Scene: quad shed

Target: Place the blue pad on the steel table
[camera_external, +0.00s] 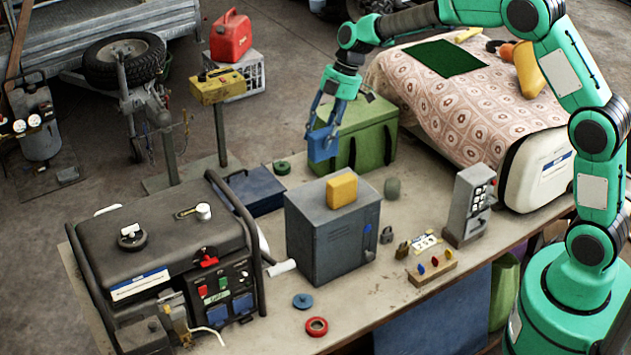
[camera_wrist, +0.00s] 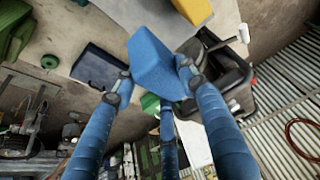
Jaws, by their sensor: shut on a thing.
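The blue pad (camera_external: 321,146) is a thick blue block. My gripper (camera_external: 325,132), with its blue fingers, is shut on it and holds it in the air in front of the green box, above the grey cabinet's back edge. In the wrist view the pad (camera_wrist: 156,64) is tilted between the fingertips (camera_wrist: 152,80). The table (camera_external: 385,300) below has a worn, pale grey-beige top; I cannot tell from its look whether it is steel. It also shows in the wrist view (camera_wrist: 112,22).
A grey cabinet (camera_external: 335,240) with a yellow block (camera_external: 342,190) on top stands mid-table. A generator (camera_external: 170,250) is at left, a green box (camera_external: 362,140) behind, and a switch box (camera_external: 468,205) at right.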

